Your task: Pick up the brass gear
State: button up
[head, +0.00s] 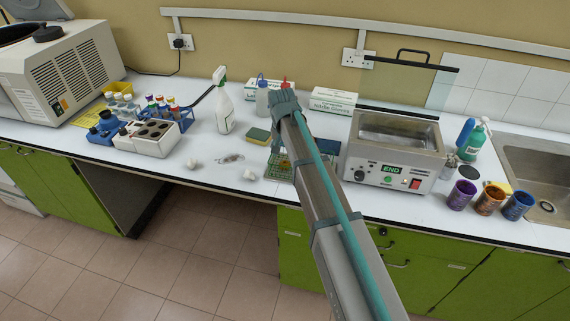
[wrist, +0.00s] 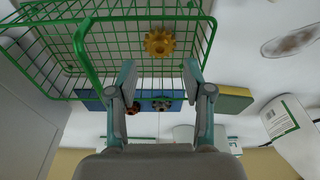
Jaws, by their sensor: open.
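The brass gear (wrist: 159,42) shows in the wrist view as a small golden toothed ring with a hole. It lies within the outline of a green wire basket (wrist: 88,62). My gripper (wrist: 160,78) is open, with its two fingers apart. The gear appears beyond the fingertips, between their lines, and nothing is held. In the head view, the green basket (head: 279,165) stands near the bench's front edge, partly hidden by my arm. I cannot make out the gear or the fingers there.
Darker gears (wrist: 162,104) lie on a blue surface beside the basket. A yellow-green sponge (head: 259,136) and a spray bottle (head: 224,108) stand left of my arm. The ultrasonic bath (head: 398,180) stands close on the right. Small white items lie on the bench to the left.

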aim_at(285, 162)
jog(key=shift+w+f+p, duration=0.15)
jog(key=shift+f+p, duration=0.45)
jog(key=shift+f, duration=0.75)
jog(key=shift+w+f+p, duration=0.1)
jog(key=shift+f+p, duration=0.5)
jog(key=shift+f, duration=0.75)
jog(key=c, duration=0.9)
jog(key=shift+r, duration=0.1)
